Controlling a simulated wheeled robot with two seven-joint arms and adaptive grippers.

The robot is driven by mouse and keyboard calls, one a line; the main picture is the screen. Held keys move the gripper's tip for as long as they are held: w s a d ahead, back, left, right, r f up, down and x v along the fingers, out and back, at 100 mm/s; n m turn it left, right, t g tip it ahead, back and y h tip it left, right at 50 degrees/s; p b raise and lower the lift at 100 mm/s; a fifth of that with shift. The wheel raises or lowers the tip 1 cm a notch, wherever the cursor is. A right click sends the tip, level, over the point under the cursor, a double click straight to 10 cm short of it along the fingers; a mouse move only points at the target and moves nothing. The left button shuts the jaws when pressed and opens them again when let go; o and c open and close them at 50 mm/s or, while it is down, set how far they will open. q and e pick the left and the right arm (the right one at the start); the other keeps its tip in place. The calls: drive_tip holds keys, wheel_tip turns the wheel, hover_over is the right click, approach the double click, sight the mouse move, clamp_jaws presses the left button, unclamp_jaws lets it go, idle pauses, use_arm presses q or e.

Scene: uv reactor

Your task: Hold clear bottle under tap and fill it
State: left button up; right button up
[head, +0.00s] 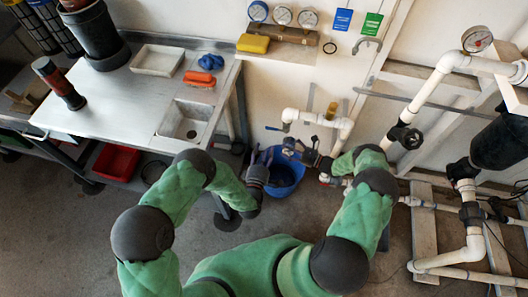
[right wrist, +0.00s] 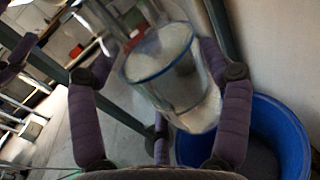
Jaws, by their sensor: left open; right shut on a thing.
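The clear bottle (right wrist: 165,75), with a blue rim, is between the fingers of my right gripper in the right wrist view. The right gripper (head: 302,153) is shut on it over the blue bucket; the bottle is small and hard to make out in the head view. The tap is on the white pipe (head: 318,119) on the wall, its outlet (head: 286,127) just above the right gripper's end. I cannot tell whether water runs or how much is in the bottle. My left gripper (head: 264,157) is open and empty, left of the right one.
A blue bucket (head: 287,182) stands on the floor beneath; it also shows in the right wrist view (right wrist: 292,122). The steel sink bench (head: 110,98) is to the left. White pipes with valves (head: 405,137) crowd the right side. The floor in front is clear.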

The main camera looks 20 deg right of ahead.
drive_tip(key=s+a+v, duration=0.1)
drive_tip(key=v, duration=0.8)
drive_tip(key=shift+s+f, duration=0.2)
drive_tip(key=shift+f, duration=0.2)
drive_tip(key=shift+d, duration=0.1)
idle(0.4)
